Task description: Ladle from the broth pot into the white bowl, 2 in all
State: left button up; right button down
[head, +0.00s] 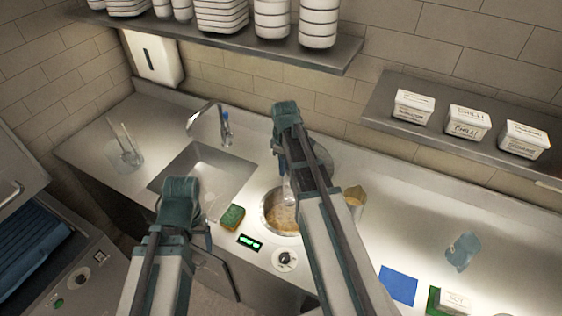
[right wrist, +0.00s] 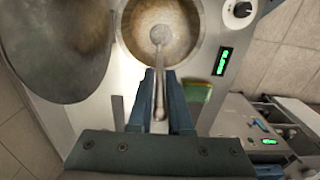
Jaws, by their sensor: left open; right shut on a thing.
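The broth pot (head: 270,222) is a round well of brown broth sunk in the counter; it also shows in the right wrist view (right wrist: 190,48). My right gripper (right wrist: 157,78) is shut on the ladle (right wrist: 159,70). The ladle's round bowl is over the broth; I cannot tell whether it is dipped. In the head view my right arm covers part of the pot, and the ladle is mostly hidden. My left gripper (head: 208,236) is open and empty, left of the pot near the counter's front edge. I see no single white bowl on the counter.
A round lid (right wrist: 65,45) lies beside the pot. A green and yellow sponge (head: 232,217), sink (head: 205,175) and faucet are to the left. A metal container (head: 355,197), blue jug (head: 462,251) and blue mat (head: 398,285) are right. Stacked white bowls (head: 318,22) stand on the shelf.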

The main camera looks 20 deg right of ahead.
jog(key=shift+f, duration=0.15)
notch_tip(320, 180, down, 19)
jog(key=b, duration=1.9)
dwell(0.3)
jog(key=shift+r, duration=0.2)
dwell(0.8)
notch_tip(320, 180, up, 16)
jog(key=p, duration=1.6)
